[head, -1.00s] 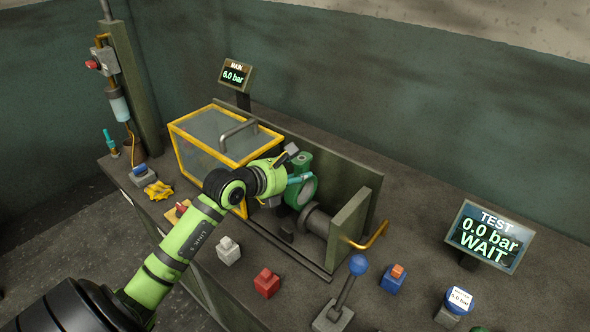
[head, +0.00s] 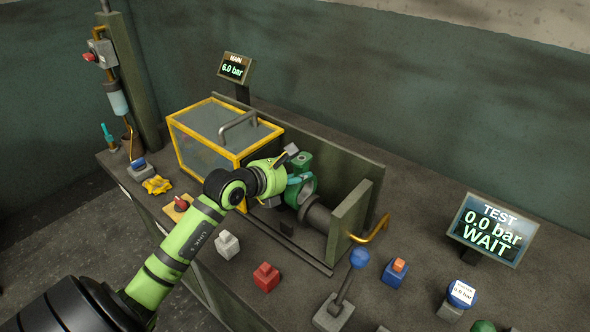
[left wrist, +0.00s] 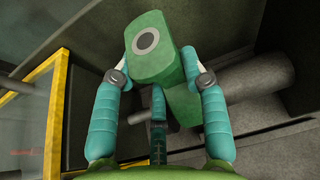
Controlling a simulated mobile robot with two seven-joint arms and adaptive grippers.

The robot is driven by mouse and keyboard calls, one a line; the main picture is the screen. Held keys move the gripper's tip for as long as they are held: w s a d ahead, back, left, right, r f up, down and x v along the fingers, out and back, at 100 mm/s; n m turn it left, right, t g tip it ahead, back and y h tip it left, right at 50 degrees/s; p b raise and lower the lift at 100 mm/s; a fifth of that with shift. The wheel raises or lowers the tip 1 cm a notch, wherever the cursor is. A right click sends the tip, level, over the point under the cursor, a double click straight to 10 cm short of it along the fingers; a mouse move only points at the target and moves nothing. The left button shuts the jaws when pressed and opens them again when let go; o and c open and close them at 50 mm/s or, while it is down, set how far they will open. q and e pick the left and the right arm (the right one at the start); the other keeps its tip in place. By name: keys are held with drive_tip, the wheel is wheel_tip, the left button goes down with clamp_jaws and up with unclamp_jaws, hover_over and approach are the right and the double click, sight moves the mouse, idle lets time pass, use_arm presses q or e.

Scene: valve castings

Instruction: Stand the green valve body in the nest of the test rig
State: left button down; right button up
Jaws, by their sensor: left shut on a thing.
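The green valve body (head: 304,184) is at the test rig, between the yellow-framed guard and the grey cylindrical ram (head: 317,215). In the left wrist view the valve body (left wrist: 160,56) shows a round port on its top face. My left gripper (head: 293,186) is shut on it; its teal fingers (left wrist: 158,82) press on both sides. The nest of the test rig is mostly hidden behind the gripper and valve body, so I cannot tell whether the body rests in it. My right gripper is not in view.
The yellow-framed guard box (head: 224,135) stands close left of the gripper. An upright grey end plate (head: 348,222) holds the ram. A blue-knobbed lever (head: 342,290), a red block (head: 266,277) and a white block (head: 228,245) stand in front. The test display (head: 490,229) reads 0.0 bar WAIT.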

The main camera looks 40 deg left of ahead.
sight(289, 189)
use_arm(q)
drive_tip(key=shift+b, duration=0.35)
idle(0.3)
drive_tip(key=shift+f+b, duration=0.55)
drive_tip(key=shift+f, duration=0.4)
idle(0.3)
drive_tip(key=shift+f+b, duration=1.3)
drive_tip(key=shift+f, duration=0.25)
drive_tip(key=c, duration=0.6)
unclamp_jaws()
drive_tip(key=shift+s+d, duration=0.1)
